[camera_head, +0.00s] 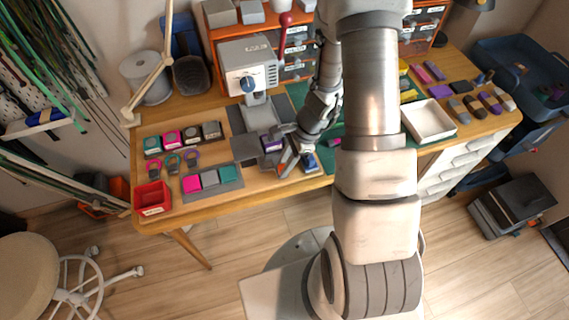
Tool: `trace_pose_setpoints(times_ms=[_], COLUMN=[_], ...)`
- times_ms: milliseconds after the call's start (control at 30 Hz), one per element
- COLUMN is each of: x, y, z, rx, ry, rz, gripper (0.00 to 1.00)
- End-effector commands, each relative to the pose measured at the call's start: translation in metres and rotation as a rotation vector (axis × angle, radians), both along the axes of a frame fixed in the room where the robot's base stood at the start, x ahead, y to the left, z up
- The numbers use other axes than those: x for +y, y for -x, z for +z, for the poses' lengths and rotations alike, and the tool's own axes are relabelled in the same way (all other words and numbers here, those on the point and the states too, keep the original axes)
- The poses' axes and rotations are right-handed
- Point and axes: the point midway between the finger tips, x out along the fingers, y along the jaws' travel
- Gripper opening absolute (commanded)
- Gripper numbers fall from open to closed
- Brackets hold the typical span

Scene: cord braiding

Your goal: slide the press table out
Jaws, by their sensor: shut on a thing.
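The press (248,72) is a white machine with a dark blue knob and a red-tipped lever, standing at the back of the wooden bench. Its grey press table (261,116) extends forward from under the press head. My gripper (279,147) is low over the bench at the front end of the press table, with its jaws shut. A small dark block with purple (271,144) is right at the jaws. The contact is small and partly hidden by my gripper, but the jaws appear to be on the press table's front end.
A red bin (152,198), a grey tray of coloured blocks (228,183) and a row of dies lie left. A blue-and-white item (310,162) sits close right of my gripper. A white tray (430,122) is farther right. My arm hides the bench middle.

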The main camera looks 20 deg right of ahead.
Motion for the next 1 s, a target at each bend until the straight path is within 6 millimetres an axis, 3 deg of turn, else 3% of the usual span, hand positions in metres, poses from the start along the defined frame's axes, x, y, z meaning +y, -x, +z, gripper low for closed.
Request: trace_pose_setpoints(times_ms=[267,300,433,767,1000], x=[0.0,0.0,0.0,-0.001,-0.011], y=[0.003,0.003,0.002,0.001,0.001], z=[0.0,0.0,0.0,0.002,0.029], rx=[0.004,0.005,0.004,0.002,0.0], ry=[0.0,0.0,0.0,0.0,0.001], rz=[0.0,0.0,0.0,0.0,0.001], gripper=[0.0,0.35,0.57,0.57,0.57])
